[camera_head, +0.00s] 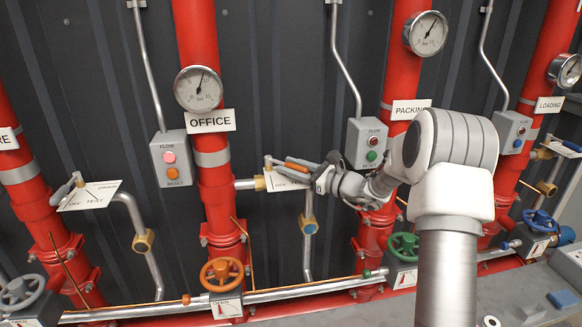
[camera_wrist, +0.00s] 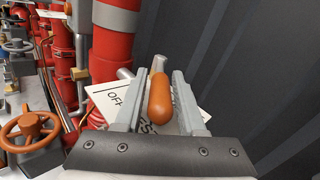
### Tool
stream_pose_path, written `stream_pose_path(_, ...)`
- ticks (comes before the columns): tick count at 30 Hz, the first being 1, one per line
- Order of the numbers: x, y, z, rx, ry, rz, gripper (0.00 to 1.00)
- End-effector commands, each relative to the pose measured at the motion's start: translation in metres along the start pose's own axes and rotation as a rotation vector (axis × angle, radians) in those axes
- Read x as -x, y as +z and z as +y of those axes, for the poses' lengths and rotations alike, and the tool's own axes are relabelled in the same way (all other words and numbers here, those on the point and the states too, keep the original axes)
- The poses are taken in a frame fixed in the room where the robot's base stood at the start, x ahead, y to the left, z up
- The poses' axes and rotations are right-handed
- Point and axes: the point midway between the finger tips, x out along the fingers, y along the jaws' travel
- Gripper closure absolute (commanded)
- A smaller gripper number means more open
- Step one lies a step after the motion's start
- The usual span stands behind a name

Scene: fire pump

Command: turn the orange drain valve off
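The orange-handled lever (camera_head: 297,167) sits on the side pipe of the OFFICE riser, above a white plate (camera_head: 283,182). The lever's orange grip (camera_wrist: 159,98) points toward my wrist camera. The plate, partly lettered OFF, also shows in the wrist view (camera_wrist: 104,97). My gripper (camera_wrist: 158,80) is open, with one finger on each side of the grip and a visible gap at both sides. In the head view my gripper (camera_head: 322,177) comes from the right and overlaps the lever's right end, hiding part of the plate. An orange handwheel (camera_head: 221,273) stands lower, on the OFFICE riser's base.
Red risers stand close on both sides, with the OFFICE riser (camera_head: 212,160) just left of the lever. A flow/reset box (camera_head: 368,143) hangs near my arm. A green handwheel (camera_head: 403,246) and a horizontal pipe (camera_head: 310,288) lie below. Dark corrugated wall (camera_head: 285,60) is behind.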

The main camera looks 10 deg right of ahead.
Motion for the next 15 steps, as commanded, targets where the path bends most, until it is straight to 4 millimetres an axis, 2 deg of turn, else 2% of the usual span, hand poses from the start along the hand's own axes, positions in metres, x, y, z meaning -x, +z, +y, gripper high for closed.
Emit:
stream_pose_path(1, 0.0002, 0.0001, -0.0001, 0.0, 0.0, 0.0, 0.72)
stream_pose_path(6, 0.0003, 0.0002, -0.0001, 0.0, 0.0, 0.0, 1.0)
stream_pose_path(15, 0.0004, 0.0002, -0.0002, 0.0, 0.0, 0.0, 1.0)
